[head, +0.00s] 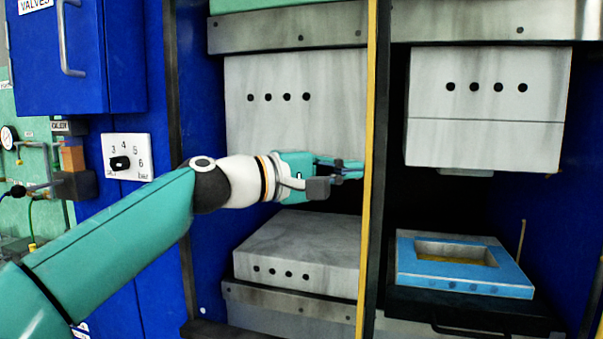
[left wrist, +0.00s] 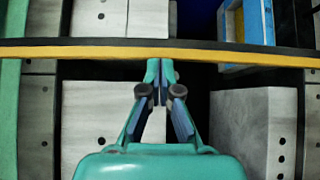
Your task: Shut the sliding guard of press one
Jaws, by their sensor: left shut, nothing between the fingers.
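A tall upright bar with a yellow edge and dark side (head: 369,120) stands between the two press openings; it looks like the guard's edge, but I cannot tell for sure. It crosses the left wrist view as a yellow and black strip (left wrist: 230,55). My left gripper (head: 352,170) reaches in from the left, shut and empty, with its fingertips close beside the bar. In the left wrist view the closed fingertips (left wrist: 160,72) lie right at the strip; I cannot tell whether they touch it. My right gripper is not in view.
The left opening holds an upper grey block (head: 300,130) and a lower grey block (head: 300,240). The right opening has a grey block (head: 485,135) above a blue mould (head: 410,265). A dial panel (head: 140,150) and blue cabinet (head: 80,85) stand at left.

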